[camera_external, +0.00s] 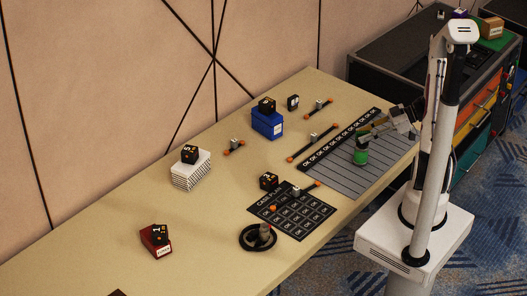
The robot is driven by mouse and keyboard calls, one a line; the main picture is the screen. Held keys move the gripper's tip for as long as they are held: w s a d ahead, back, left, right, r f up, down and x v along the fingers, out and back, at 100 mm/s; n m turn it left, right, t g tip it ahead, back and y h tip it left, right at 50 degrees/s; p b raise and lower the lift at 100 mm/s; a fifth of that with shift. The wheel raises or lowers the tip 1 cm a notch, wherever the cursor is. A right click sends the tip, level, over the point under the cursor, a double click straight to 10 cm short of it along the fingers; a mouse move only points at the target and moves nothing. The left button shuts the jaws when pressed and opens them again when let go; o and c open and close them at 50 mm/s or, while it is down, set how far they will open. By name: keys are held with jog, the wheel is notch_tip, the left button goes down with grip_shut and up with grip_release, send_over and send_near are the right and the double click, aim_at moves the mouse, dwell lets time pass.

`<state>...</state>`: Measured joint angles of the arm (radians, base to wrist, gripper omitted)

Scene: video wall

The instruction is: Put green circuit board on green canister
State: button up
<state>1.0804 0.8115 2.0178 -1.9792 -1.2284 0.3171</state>
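A small green canister (361,157) stands upright on the grey striped mat near the right end of the table. My gripper (369,134) is just above it, reaching in from the upper right. A small grey-green piece (363,141) shows between the fingers and the canister's top; it may be the green circuit board, but it is too small to be sure. I cannot tell whether it touches the canister or whether the fingers are closed on it.
Left of the canister is a black board with a grid (291,211).

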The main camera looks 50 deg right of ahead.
jog(key=v, duration=1.1)
dwell(0.6)
jog(key=w+d+r+m+t+h, duration=0.1)
jog(key=w+r+h, duration=0.35)
jog(key=w, duration=0.35)
jog(key=w+d+r+t+h, duration=0.1)
jog(key=w+d+r+h, duration=0.15)
jog(key=w+r, duration=0.45)
jog(key=w+a+r+m+h, duration=0.1)
jog(key=a+r+m+h, duration=0.15)
jog(key=r, duration=0.35)
jog(key=w+a+r+m+h, duration=0.1)
jog(key=a+r+m+h, duration=0.1)
jog(key=a+r+h, duration=0.3)
jog(key=s+a+f+m+g+y, duration=0.1)
jog(key=s+a+g+y, duration=0.1)
jog(key=s+a, duration=1.1)
jog(key=s+a+f+m+g+y, duration=0.2)
jog(key=s+a+g+y, duration=0.1)
jog(key=s+a, duration=1)
jog(key=shift+f+g+y, duration=0.3)
jog(key=shift+y, duration=0.05)
